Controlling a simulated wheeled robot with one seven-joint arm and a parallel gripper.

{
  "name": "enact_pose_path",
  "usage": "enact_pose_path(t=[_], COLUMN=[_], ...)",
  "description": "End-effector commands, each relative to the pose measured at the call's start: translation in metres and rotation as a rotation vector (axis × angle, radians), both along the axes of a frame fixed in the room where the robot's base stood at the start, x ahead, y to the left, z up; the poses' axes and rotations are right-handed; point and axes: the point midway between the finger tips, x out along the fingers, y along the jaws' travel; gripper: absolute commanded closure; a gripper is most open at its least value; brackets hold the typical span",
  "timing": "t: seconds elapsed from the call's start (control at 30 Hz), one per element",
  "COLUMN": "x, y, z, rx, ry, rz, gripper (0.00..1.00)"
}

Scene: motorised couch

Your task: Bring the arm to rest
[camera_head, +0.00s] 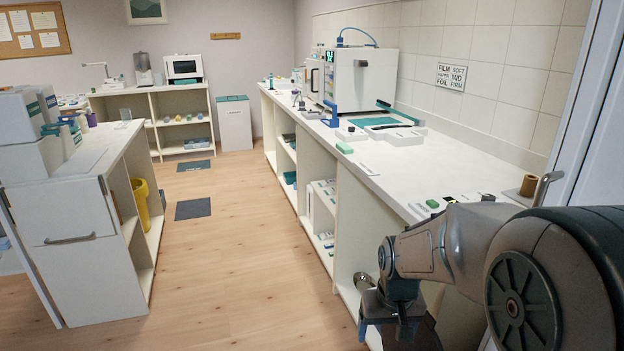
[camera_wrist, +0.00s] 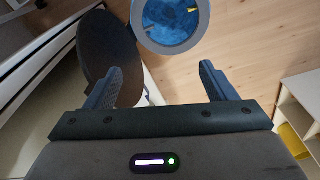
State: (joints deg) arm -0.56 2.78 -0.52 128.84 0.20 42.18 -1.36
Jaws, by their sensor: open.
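My arm comes in from the right edge of the head view, folded low in front of the long white counter (camera_head: 460,165). My gripper (camera_head: 386,326) hangs at its end, below the counter top and beside the counter's open front. In the wrist view my gripper (camera_wrist: 160,82) has its two dark fingers wide apart, with nothing between them. The fingers point down towards the wooden floor (camera_wrist: 240,50).
A round, grey-rimmed container (camera_wrist: 172,20) with blue inside stands beyond the fingertips. A white cabinet (camera_head: 75,235) stands left.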

Motion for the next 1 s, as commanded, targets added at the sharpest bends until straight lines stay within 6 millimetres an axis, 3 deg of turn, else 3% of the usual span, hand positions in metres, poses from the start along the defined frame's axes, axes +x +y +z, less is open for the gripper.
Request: enact_pose_path(t=[0.03, 0.1, 0.3, 0.4, 0.6, 1.0], x=[-0.012, -0.028, -0.077, -0.098, -0.125, -0.130], y=[0.000, 0.000, 0.000, 0.000, 0.000, 0.000], z=[0.037, 0.066, 0.139, 0.165, 0.190, 0.191], rx=[0.001, 0.001, 0.001, 0.002, 0.002, 0.002], ry=[-0.021, -0.038, -0.090, -0.111, -0.136, -0.139], rz=[-0.003, -0.008, -0.023, -0.030, -0.038, -0.040], gripper=[0.22, 0.22, 0.22, 0.22, 0.22, 0.22])
